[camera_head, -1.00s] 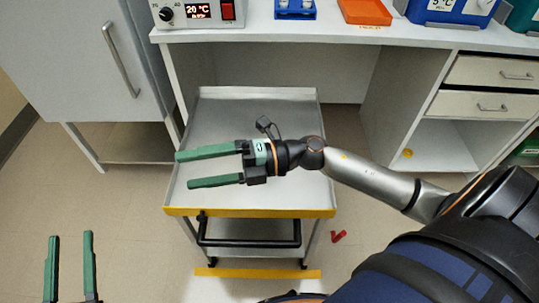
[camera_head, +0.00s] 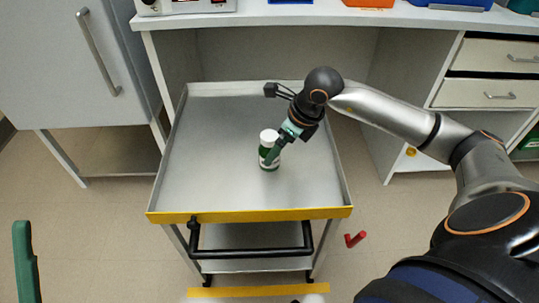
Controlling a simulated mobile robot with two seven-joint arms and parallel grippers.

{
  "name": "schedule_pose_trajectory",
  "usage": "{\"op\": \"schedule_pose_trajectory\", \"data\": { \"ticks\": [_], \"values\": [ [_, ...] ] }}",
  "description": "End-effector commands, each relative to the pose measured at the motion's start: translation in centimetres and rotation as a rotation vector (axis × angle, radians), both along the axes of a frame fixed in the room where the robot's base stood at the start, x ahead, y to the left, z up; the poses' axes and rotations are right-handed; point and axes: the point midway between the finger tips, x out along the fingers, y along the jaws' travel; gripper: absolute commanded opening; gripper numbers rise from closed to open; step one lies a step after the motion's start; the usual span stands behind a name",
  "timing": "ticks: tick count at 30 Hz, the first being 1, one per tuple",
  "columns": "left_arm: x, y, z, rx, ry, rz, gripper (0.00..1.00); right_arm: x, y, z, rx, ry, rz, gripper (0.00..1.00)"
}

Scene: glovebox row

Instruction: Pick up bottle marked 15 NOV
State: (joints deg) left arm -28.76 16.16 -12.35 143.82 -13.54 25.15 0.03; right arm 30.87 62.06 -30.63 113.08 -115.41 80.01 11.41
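A small bottle (camera_head: 264,160) with a white cap and a green and white label stands upright on the cart's tray. Its label is too small to read, so I cannot tell the date.
The grey metal cart (camera_head: 205,160) has a yellow front edge and a black handle; the rest of its tray is bare. A white bench (camera_head: 330,14) stands behind it and a cabinet (camera_head: 65,65) at left. Red pieces (camera_head: 355,239) lie on the floor at right.

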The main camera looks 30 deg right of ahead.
Motion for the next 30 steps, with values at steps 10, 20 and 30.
{"op": "schedule_pose_trajectory", "data": {
  "ticks": [10, 20, 30],
  "values": [
    [0.1, -0.1, -1.5, -0.009, 0.010, -0.012, 0.50, 2.2, 1.0, -3.5, 0.005, 0.001, 0.001, 1.00],
    [0.1, -0.1, -1.8, -0.016, 0.016, -0.020, 0.50, 2.7, 1.2, -5.0, 0.002, 0.000, 0.002, 1.00],
    [0.1, -0.2, -1.8, -0.016, 0.016, -0.022, 0.50, 2.7, 1.2, -5.0, 0.001, 0.001, 0.002, 0.72]
  ]
}}
